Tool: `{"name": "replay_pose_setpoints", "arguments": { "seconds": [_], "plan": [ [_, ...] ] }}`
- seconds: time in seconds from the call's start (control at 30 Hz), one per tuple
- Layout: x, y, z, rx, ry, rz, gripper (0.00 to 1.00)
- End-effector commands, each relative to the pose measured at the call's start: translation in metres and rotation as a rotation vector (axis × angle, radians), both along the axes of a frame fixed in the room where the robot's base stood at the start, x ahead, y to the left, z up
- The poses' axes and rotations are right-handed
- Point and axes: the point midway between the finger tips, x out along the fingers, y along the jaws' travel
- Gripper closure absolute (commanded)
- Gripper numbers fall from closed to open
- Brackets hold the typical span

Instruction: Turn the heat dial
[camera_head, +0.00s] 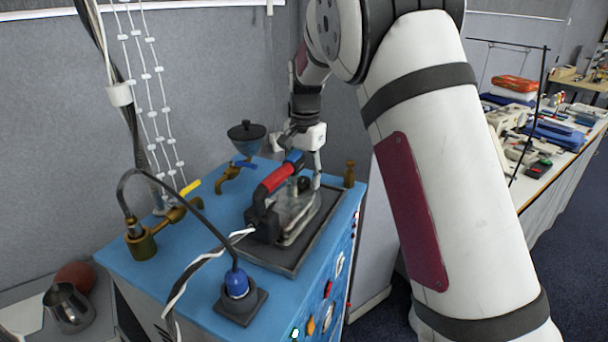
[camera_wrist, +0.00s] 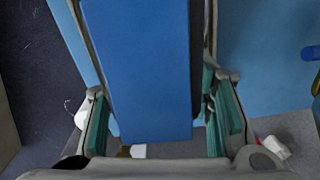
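A clothes iron (camera_head: 298,215) with a red and blue handle (camera_head: 275,180) rests on a dark tray (camera_head: 318,232) on top of a blue machine (camera_head: 190,262). A small dark round knob (camera_head: 304,184) shows under the handle; I cannot tell whether it is the heat dial. My gripper (camera_head: 317,178) points down at the iron's far right end, close to the handle. In the wrist view its teal-padded fingers (camera_wrist: 163,125) are spread wide. A large blue block (camera_wrist: 138,70) fills much of the space in front of them; contact cannot be told.
A blue-based cable stand (camera_head: 236,284), brass valves (camera_head: 170,222) and a dark funnel (camera_head: 246,135) stand on the machine. Cables cross its left side. A metal jug (camera_head: 68,306) sits lower left. A cluttered table (camera_head: 562,140) is at right. My arm covers the centre right.

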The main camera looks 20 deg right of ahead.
Motion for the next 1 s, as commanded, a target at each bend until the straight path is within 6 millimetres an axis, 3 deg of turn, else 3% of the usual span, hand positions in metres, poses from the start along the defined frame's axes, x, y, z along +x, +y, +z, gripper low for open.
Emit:
{"name": "replay_pose_setpoints", "arguments": {
  "seconds": [0.03,0.2,0.83,0.87,0.93,1.0],
  "plan": [
    [0.0000,0.0000,0.0002,0.000,0.000,0.000,0.65],
    [-0.0001,-0.0001,0.0003,0.000,0.000,0.000,1.00],
    [0.0002,0.0003,0.0008,0.000,0.000,0.135,1.00],
    [0.0002,0.0003,0.0008,0.000,0.000,0.134,0.67],
    [0.0002,0.0002,0.0008,-0.001,-0.001,0.134,0.52],
    [0.0002,0.0002,0.0008,-0.001,-0.001,0.134,0.51]
  ]
}}
